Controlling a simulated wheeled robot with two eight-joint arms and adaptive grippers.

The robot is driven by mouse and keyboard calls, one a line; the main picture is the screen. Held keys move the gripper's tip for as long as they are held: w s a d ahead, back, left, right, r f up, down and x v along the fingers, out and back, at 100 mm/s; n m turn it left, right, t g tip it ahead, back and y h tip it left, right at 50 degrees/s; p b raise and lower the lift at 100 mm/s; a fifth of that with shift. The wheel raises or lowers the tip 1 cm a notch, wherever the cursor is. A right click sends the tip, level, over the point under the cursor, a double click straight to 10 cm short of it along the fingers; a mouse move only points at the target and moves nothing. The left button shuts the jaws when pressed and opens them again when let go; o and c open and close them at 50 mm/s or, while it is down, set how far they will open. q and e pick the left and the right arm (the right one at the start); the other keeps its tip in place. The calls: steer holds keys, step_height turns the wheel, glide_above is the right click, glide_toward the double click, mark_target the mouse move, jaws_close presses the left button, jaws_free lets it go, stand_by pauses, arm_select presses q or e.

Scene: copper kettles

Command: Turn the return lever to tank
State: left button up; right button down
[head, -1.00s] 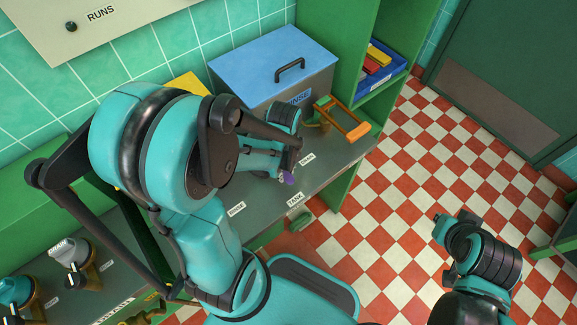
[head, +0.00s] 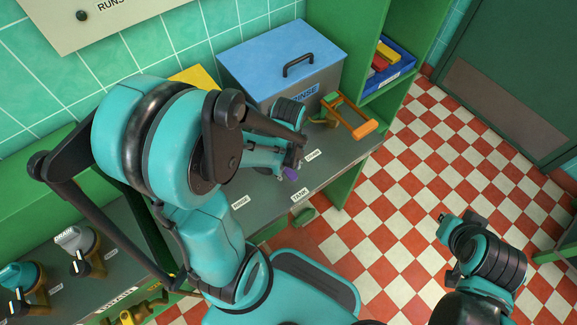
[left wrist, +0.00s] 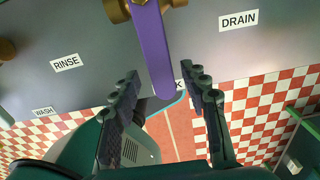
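The purple lever (left wrist: 155,50) sits on a brass valve body (left wrist: 118,10) in the left wrist view. Its free end points at the TANK label (head: 301,195), and in the wrist view it covers most of that label. The DRAIN label (left wrist: 238,20) is to its right and the RINSE label (left wrist: 66,63) to its left. My left gripper (left wrist: 163,76) is open, with one finger on each side of the lever's free end and gaps visible. In the head view my left gripper (head: 294,158) hides most of the lever. My right gripper (head: 446,224) hangs over the floor, its fingers unclear.
A blue-lidded RINSE box (head: 283,62) stands behind the lever. An orange handle (head: 358,122) is just right of my left gripper. A blue bin (head: 392,72) sits on the green shelf. Other brass fittings (head: 88,262) stand at the left. The checkered floor is clear.

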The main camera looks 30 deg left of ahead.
arm_select(q)
step_height(320, 180, up, 12)
stand_by(0.7)
stand_by(0.4)
steer(key=d+r+n+t, duration=0.1)
steer(key=d+n+t, duration=0.1)
steer(key=n, duration=0.9)
steer(key=d+r+n+t, duration=0.2)
steer(key=n+t, duration=0.3)
steer(key=n, duration=0.6)
steer(key=shift+d, duration=0.7)
steer(key=shift+s, duration=0.1)
